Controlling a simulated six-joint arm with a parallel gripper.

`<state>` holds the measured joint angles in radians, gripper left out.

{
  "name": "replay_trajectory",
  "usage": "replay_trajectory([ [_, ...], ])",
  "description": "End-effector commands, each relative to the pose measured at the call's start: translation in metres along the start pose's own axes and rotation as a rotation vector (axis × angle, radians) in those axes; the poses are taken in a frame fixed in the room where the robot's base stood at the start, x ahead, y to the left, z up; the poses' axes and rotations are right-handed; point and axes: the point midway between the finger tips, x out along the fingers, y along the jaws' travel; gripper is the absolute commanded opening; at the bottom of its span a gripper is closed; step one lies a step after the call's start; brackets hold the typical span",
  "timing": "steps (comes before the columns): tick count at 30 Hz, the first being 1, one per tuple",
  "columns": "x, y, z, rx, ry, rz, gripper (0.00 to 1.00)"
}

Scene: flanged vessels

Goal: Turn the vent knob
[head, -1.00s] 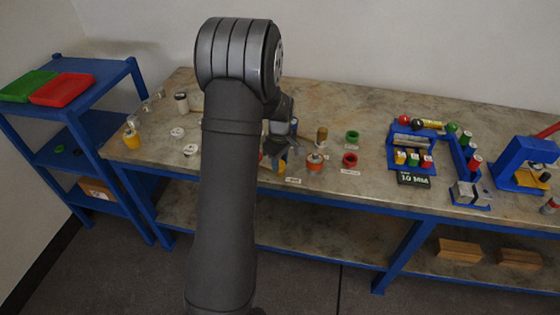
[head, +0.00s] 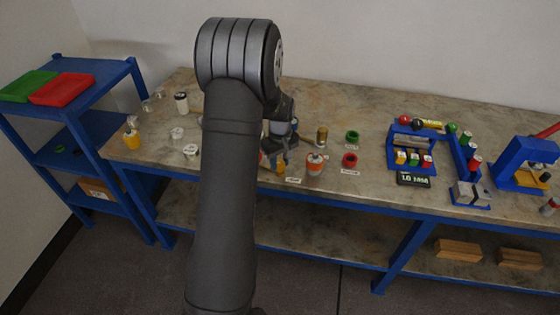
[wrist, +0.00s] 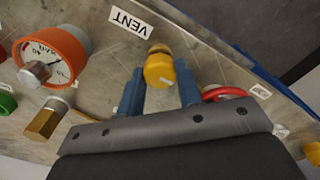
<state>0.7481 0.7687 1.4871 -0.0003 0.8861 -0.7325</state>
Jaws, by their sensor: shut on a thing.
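The yellow vent knob (wrist: 159,71) sits on a brass stem between my gripper's two blue fingers in the wrist view. My gripper (wrist: 160,88) is shut on it. A white label reading VENT (wrist: 131,22) lies on the bench beside the knob. In the head view the knob (head: 281,168) shows just below my gripper (head: 280,158), near the bench's front edge. My arm hides part of the bench to the left of it there.
An orange gauge with a white dial (wrist: 55,55) stands close to the knob, with a brass fitting (wrist: 46,119) near it. A red ring (wrist: 226,93) is just beyond the other finger. A blue fixture (head: 412,142) stands farther right on the bench (head: 375,190).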

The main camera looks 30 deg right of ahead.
Motion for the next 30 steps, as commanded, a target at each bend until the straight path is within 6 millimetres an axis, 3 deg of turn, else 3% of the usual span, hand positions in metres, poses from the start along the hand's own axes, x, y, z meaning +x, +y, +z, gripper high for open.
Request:
replay_trajectory([
  [4,-0.001,0.0,-0.001,0.001,0.002,0.001,0.09],
  [5,-0.001,0.0,-0.001,0.001,0.002,0.001,0.36],
  [8,-0.001,0.0,-0.001,0.0,0.002,0.001,0.54],
  [20,-0.009,0.001,-0.001,0.0,0.002,0.002,0.54],
  [23,-0.025,0.001,-0.001,0.0,0.004,0.003,0.54],
  [30,-0.083,0.001,-0.001,0.0,0.005,0.004,0.54],
])
